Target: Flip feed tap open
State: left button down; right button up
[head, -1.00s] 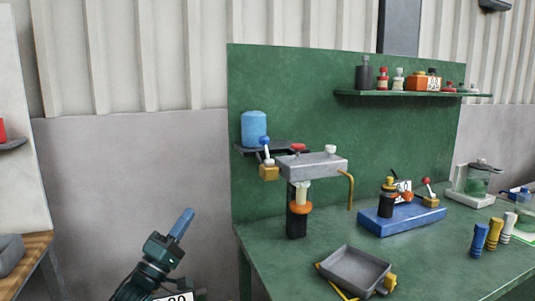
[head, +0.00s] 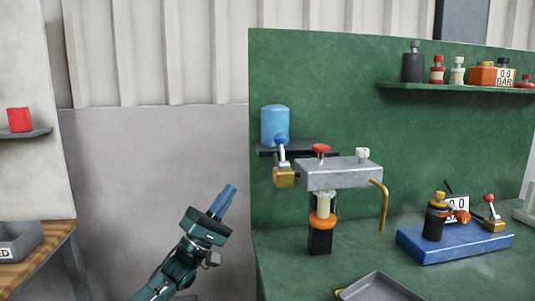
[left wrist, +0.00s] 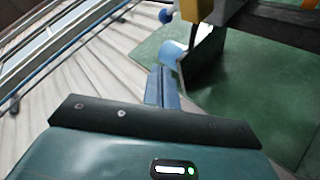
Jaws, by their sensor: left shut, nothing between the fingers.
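A brass tap block (head: 284,177) sits at the left end of a grey metal block (head: 337,173) below a blue tank (head: 275,125). Its pale lever stands roughly upright and ends in a blue ball (head: 281,140). My left gripper (head: 229,191) is shut and empty, with its blue fingers pointing up and right, left of the tap and apart from it in the picture. In the left wrist view the shut fingers (left wrist: 162,80) point towards the blue ball (left wrist: 166,16) and the tank (left wrist: 172,52). The brass block (left wrist: 210,10) is cut off at the top edge.
A green bench (head: 290,268) and green back panel (head: 340,100) lie to the right. A blue base (head: 455,241) carries a red-knobbed lever valve (head: 492,217). A grey tray (head: 380,288) is at the front. The pale wall area left of the panel is clear.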

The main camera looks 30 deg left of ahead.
aim_at(281, 146)
pick_arm(q)
jog(key=s+d+p+x, duration=0.1)
jog(key=d+p+x, duration=0.1)
jog(key=x, duration=1.1)
jog(key=shift+d+p, duration=0.35)
jog(key=shift+p, duration=0.1)
pick_arm(e)
jog(key=shift+d+r, duration=0.1)
jog(key=shift+r, duration=0.6)
pick_arm(q)
jog(key=shift+f+m+h, duration=0.2)
jog(key=shift+m+h, duration=0.1)
pick_arm(e)
jog(key=shift+f, duration=0.2)
pick_arm(q)
jog(key=shift+r+m+h+b, duration=0.1)
jog(key=shift+m+h+b, duration=0.3)
jog(key=shift+m+b, duration=0.15)
pick_arm(e)
jog(key=shift+f, duration=0.2)
